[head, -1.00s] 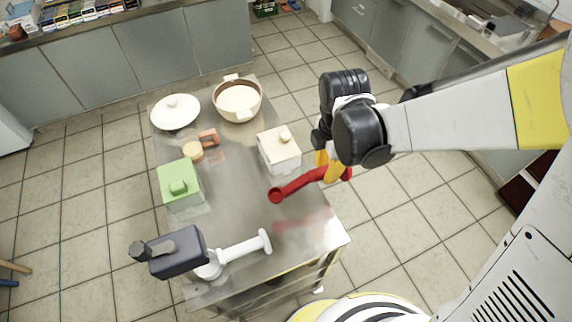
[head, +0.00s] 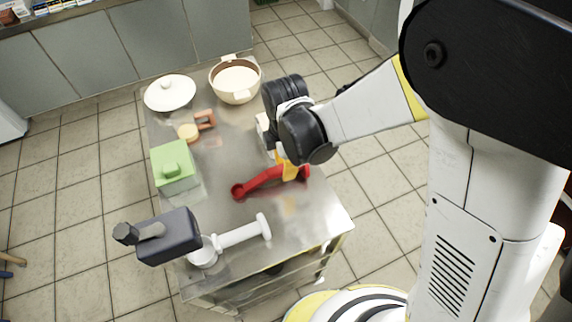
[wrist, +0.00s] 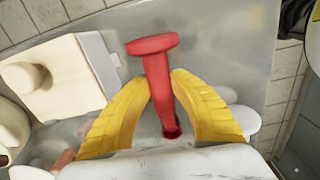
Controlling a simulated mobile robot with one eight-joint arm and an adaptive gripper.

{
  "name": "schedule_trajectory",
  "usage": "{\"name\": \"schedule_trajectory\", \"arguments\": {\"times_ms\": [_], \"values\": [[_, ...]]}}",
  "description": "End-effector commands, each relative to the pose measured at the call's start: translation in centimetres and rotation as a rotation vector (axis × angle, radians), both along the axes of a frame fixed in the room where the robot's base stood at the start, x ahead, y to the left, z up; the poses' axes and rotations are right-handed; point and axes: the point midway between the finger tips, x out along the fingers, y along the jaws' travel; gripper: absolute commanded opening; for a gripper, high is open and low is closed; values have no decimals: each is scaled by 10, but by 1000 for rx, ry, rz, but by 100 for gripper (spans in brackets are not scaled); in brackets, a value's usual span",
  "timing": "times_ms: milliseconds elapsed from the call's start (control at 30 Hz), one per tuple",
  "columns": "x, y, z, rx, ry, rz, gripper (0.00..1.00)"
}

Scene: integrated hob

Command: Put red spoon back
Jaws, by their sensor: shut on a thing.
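The red spoon (head: 258,183) is over the right part of the metal table (head: 300,228) in the head view, its round end pointing left. My gripper (head: 290,174), with yellow fingers, is shut on the spoon near its right end. In the wrist view the red spoon (wrist: 158,78) passes between the two yellow fingertips of my gripper (wrist: 160,88). I cannot tell whether the spoon touches the tabletop.
A white lidded box (head: 263,131) is partly hidden behind my arm. The table's front right is clear.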

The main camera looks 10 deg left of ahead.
Motion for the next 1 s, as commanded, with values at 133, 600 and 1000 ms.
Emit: {"name": "schedule_trajectory", "arguments": {"times_ms": [133,600,1000], "values": [[0,0,0,0,1,0,42],[-1,0,26,0,0,0,42],[-7,4,98,0,0,-1,42]]}}
